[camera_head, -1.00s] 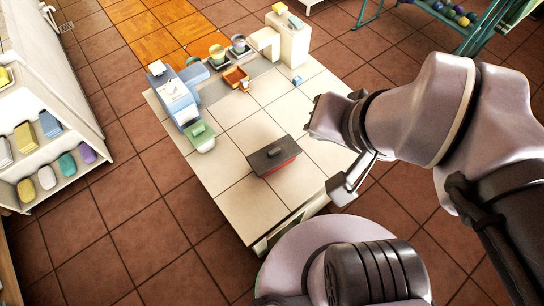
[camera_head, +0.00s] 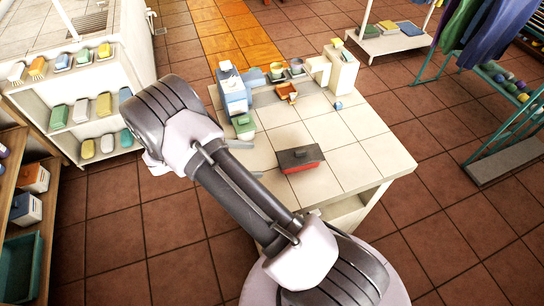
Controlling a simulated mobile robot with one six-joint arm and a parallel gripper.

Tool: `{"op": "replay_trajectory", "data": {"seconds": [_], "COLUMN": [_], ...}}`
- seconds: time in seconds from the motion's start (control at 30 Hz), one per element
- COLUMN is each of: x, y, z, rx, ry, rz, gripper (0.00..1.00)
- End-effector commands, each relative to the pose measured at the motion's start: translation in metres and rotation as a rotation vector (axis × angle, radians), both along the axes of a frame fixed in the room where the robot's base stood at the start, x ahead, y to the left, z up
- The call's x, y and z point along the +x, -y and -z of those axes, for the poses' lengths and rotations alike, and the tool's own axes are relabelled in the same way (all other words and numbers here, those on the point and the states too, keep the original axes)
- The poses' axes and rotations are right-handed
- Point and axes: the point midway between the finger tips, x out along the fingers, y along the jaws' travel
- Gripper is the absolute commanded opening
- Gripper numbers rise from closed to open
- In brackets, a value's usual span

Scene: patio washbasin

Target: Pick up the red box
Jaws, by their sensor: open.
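A green-lidded container (camera_head: 243,126) and a blue and white dispenser (camera_head: 233,92) stand at the counter's left. Shelves (camera_head: 95,75) stand at the left. The counter's right side is clear.

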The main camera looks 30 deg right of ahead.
Motion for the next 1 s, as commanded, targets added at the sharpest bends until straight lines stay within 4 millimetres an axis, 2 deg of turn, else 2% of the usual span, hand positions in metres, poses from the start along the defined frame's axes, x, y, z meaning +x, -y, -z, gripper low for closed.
{"op": "replay_trajectory", "data": {"seconds": [0.3,0.4,0.53,0.73,0.83,1.0], "x": [-0.028,-0.034,-0.039,-0.053,-0.055,-0.055], "y": [0.078,0.094,0.108,0.143,0.15,0.151], "z": [0.038,0.044,0.048,0.059,0.06,0.058], "rx": [0.0,0.001,0.001,0.002,0.001,0.001], "ry": [-0.004,-0.002,-0.001,-0.002,-0.001,0.0], "rz": [0.004,0.003,0.004,0.004,0.003,0.002], "gripper": [0.89,0.89,0.89,0.89,0.89,0.89]}}
